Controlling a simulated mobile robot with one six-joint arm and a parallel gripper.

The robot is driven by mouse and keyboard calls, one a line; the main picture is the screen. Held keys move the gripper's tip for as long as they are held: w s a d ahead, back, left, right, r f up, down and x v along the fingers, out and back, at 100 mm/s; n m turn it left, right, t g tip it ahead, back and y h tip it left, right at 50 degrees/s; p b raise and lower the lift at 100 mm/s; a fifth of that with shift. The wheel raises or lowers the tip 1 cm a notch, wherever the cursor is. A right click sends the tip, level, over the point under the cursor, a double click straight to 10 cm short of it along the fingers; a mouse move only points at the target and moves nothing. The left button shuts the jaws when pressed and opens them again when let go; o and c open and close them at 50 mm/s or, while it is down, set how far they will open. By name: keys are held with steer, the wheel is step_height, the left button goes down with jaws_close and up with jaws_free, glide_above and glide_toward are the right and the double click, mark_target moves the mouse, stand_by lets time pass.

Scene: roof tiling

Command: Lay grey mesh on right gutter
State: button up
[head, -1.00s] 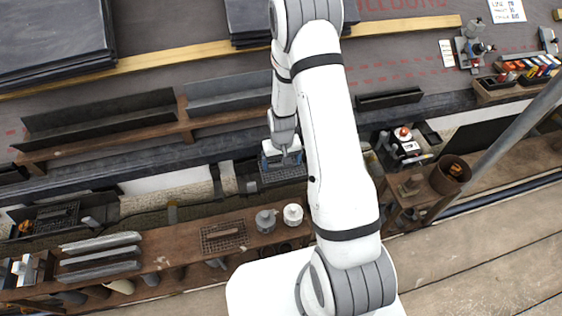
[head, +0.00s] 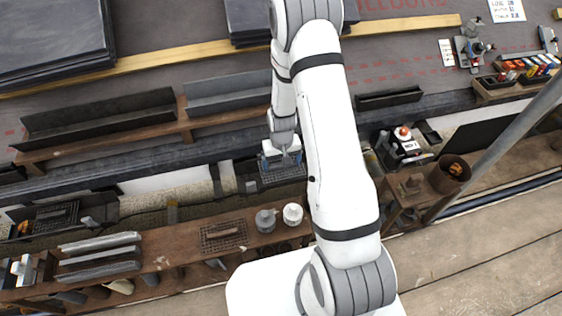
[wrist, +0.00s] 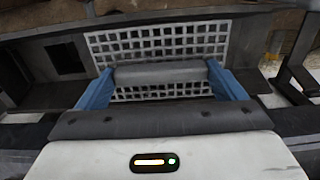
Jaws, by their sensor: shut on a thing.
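My gripper (wrist: 160,76) has blue fingers and is shut on the grey handle bar of a grey mesh (wrist: 160,40). The mesh is a rectangular grid, seen beyond and below the bar in the wrist view. In the head view my gripper (head: 282,157) is at the eaves, and the mesh (head: 284,175) shows just under it, over a dark channel section. I cannot tell whether the mesh touches the channel. My arm hides part of the area right of it. Another dark mesh (head: 57,216) sits in a tray-like section at the left.
A wooden bench (head: 170,236) in front carries a brownish mesh (head: 223,236), two small pots and several grey bars. Gutter-like troughs (head: 98,121) rest on a plank above. A bucket (head: 449,175) and a slanted pole (head: 500,145) stand at right.

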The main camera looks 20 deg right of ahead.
stand_by(0.3)
steer(key=o, duration=0.7)
steer(key=shift+r+p, duration=3.05)
steer(key=shift+r, duration=1.45)
